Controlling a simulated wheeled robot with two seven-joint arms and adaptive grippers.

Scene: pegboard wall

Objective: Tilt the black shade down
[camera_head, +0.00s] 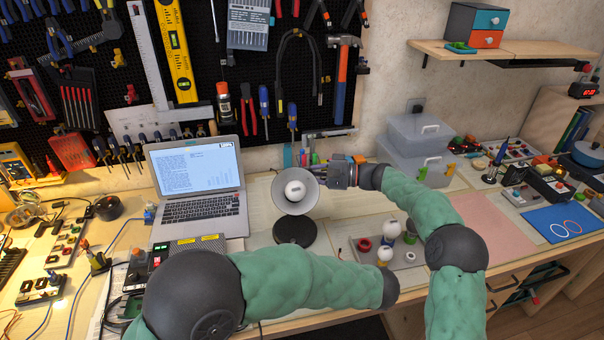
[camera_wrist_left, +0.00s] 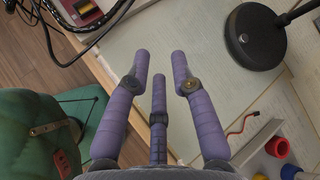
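The desk lamp's shade (camera_head: 283,203) is in the middle of the head view. Its grey opening faces me and shows a white bulb (camera_head: 295,190). Its round black base (camera_head: 295,231) stands on the table below; the base also shows in the left wrist view (camera_wrist_left: 255,38). My right gripper (camera_head: 318,169) is at the upper right edge of the shade, close to it; whether it touches I cannot tell, and its fingers are too small to read. My left gripper (camera_wrist_left: 163,70) has three purple fingers spread apart with nothing between them, over the table beside the base. It is hidden in the head view.
An open laptop (camera_head: 198,185) stands left of the lamp. A grey board with bulbs and coloured rings (camera_head: 405,255) lies to the right. Clear plastic boxes (camera_head: 420,145) stand behind my right arm. A pegboard of tools (camera_head: 225,60) rises behind.

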